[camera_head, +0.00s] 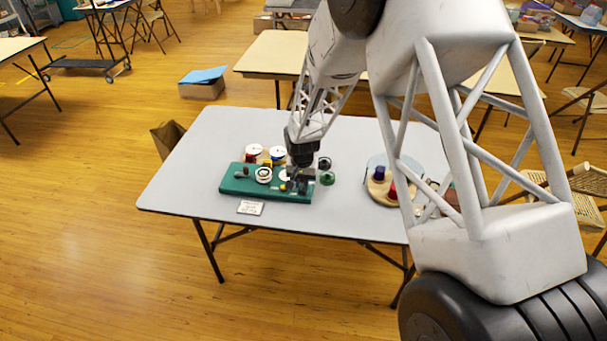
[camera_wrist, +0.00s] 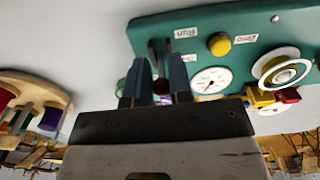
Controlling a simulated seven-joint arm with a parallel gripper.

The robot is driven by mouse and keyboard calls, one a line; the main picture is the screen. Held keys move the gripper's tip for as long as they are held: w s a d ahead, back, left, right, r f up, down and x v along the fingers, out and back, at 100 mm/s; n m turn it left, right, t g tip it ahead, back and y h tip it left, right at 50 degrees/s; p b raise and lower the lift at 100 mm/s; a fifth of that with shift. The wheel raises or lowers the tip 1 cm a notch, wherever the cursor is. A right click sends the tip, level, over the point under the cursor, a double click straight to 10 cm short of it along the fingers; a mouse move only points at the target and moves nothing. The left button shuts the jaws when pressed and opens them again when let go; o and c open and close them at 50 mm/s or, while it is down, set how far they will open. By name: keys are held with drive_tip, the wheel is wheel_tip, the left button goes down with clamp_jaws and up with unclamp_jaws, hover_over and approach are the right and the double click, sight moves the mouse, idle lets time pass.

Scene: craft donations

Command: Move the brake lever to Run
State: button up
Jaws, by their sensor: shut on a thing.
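A green board (camera_head: 236,187) lies on the grey folding table, and it fills the upper right of the wrist view (camera_wrist: 290,20). A small dark lever (camera_wrist: 156,52) stands at the board's left end in the wrist view, beside a label reading "Run" (camera_wrist: 186,32). My gripper (camera_wrist: 160,78) has its two fingers on either side of the lever and is shut on it. In the head view my gripper (camera_head: 299,172) is over the board's right end and hides the lever. The lever's exact setting is hard to tell.
Near the lever are a yellow knob (camera_wrist: 219,43), a white dial (camera_wrist: 211,80) and a white wheel (camera_wrist: 280,68). Spools (camera_head: 254,150) stand behind the board. A round wooden tray (camera_head: 378,196) with spools is to the right. A card (camera_head: 250,208) lies in front. The table's left is clear.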

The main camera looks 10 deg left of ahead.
drive_tip(key=shift+s, duration=0.2)
drive_tip(key=shift+s+f, duration=0.1)
drive_tip(key=shift+s, duration=0.45)
drive_tip(key=shift+s+f, duration=0.1)
drive_tip(key=shift+s, duration=0.1)
drive_tip(key=shift+s+f, duration=0.15)
drive_tip(key=shift+s, duration=0.3)
idle(0.6)
drive_tip(key=o, duration=0.6)
drive_tip(key=shift+o, duration=0.2)
wheel_tip(320, 180, up, 8)
drive_tip(key=shift+f, duration=0.25)
idle(0.4)
